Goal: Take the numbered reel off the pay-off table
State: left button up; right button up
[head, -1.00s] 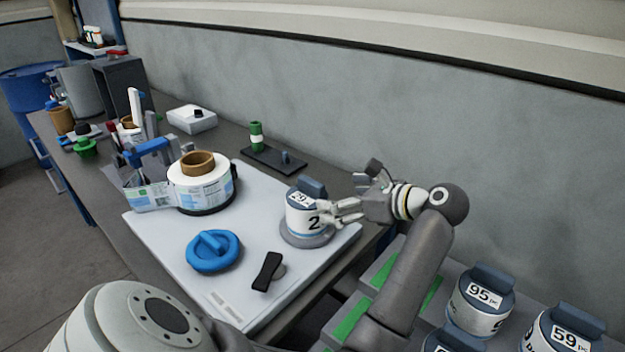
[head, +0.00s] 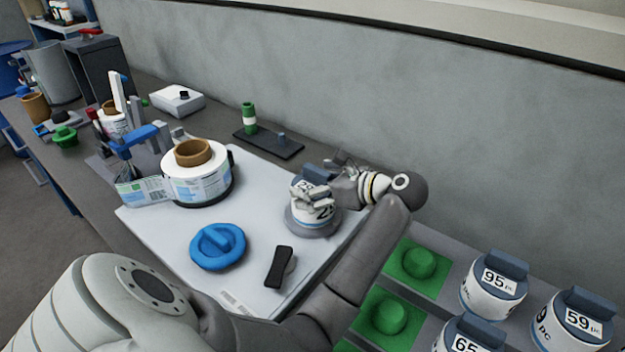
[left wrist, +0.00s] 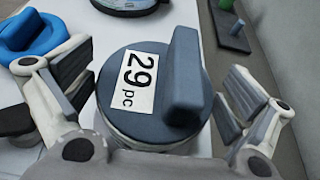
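The numbered reel (left wrist: 140,115) has a blue-grey cap with an upright grip bar and a label reading "29 pc". In the head view its white body (head: 325,213) stands upright on a round grey disc (head: 312,230), which appears to be the pay-off table. My left gripper (head: 322,194) is at the reel from the right and above. In the left wrist view the fingers of the left gripper (left wrist: 155,98) are spread on both sides of the cap, with gaps visible. The reel's lower part is hidden there. My right gripper is not in view.
A blue round knob piece (head: 217,247) and a black handle (head: 281,267) lie on the white board. The large label roll (head: 197,180) stands behind left. Green pads (head: 413,263) and several capped reels (head: 493,287) are at right. The grey wall is close behind.

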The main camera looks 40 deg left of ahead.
pick_arm(q)
jog(key=shift+d, duration=0.1)
jog(key=shift+c, duration=1.1)
jog(key=c, duration=0.5)
jog(key=shift+o, duration=0.2)
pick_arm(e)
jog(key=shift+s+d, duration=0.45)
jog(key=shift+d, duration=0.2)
